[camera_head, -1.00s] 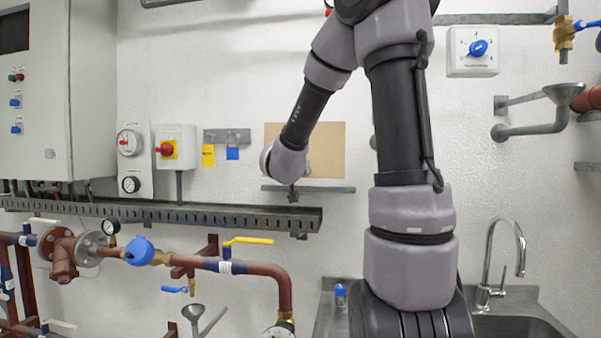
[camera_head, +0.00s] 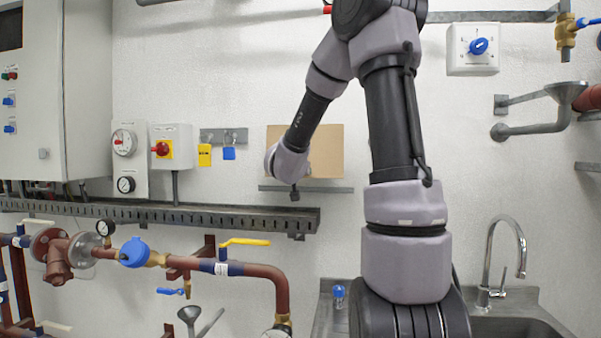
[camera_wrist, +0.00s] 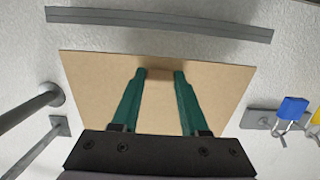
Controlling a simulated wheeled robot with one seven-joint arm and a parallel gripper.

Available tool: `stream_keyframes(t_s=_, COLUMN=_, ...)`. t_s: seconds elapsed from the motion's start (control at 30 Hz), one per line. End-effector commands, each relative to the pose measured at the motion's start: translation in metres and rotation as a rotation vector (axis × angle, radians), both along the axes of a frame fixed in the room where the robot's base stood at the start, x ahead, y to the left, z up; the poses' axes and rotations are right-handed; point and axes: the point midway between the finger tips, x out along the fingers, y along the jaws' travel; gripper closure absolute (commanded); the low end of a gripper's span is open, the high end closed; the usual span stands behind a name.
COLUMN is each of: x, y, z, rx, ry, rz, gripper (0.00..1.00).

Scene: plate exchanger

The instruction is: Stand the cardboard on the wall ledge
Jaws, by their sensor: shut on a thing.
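The cardboard (camera_head: 328,150) is a flat tan sheet held upright in front of the white wall, just above the grey wall ledge (camera_head: 335,189). A narrow gap shows between its lower edge and the ledge in the head view. In the wrist view, which is upside down, the cardboard (camera_wrist: 95,78) lies below the ledge (camera_wrist: 160,22), with wall visible between. My gripper (camera_wrist: 160,74) has green fingers shut on a small tan block on the cardboard's face. In the head view my wrist covers the cardboard's lower left part and the fingers are mostly hidden.
A hook rail (camera_head: 222,136) with yellow and blue padlocks is left of the cardboard. A slotted cable tray (camera_head: 200,215) and pipes with a yellow-handled valve (camera_head: 245,241) lie below left. A sink (camera_head: 510,327) with tap is lower right. The wall around the ledge is clear.

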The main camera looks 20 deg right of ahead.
Motion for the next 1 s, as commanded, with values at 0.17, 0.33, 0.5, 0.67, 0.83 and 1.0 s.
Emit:
stream_keyframes(t_s=0.17, x=0.011, y=-0.008, z=-0.002, rx=0.001, ry=0.000, rz=-0.001, gripper=1.00)
stream_keyframes(t_s=0.33, x=0.021, y=-0.014, z=-0.004, rx=0.001, ry=0.000, rz=-0.001, gripper=1.00)
stream_keyframes(t_s=0.5, x=0.030, y=-0.021, z=-0.006, rx=0.002, ry=0.000, rz=-0.001, gripper=1.00)
stream_keyframes(t_s=0.67, x=0.039, y=-0.027, z=-0.007, rx=0.001, ry=0.000, rz=-0.001, gripper=1.00)
stream_keyframes(t_s=0.83, x=0.045, y=-0.030, z=-0.013, rx=0.001, ry=0.002, rz=0.000, gripper=1.00)
stream_keyframes(t_s=1.0, x=0.045, y=-0.031, z=-0.025, rx=0.001, ry=0.002, rz=0.000, gripper=1.00)
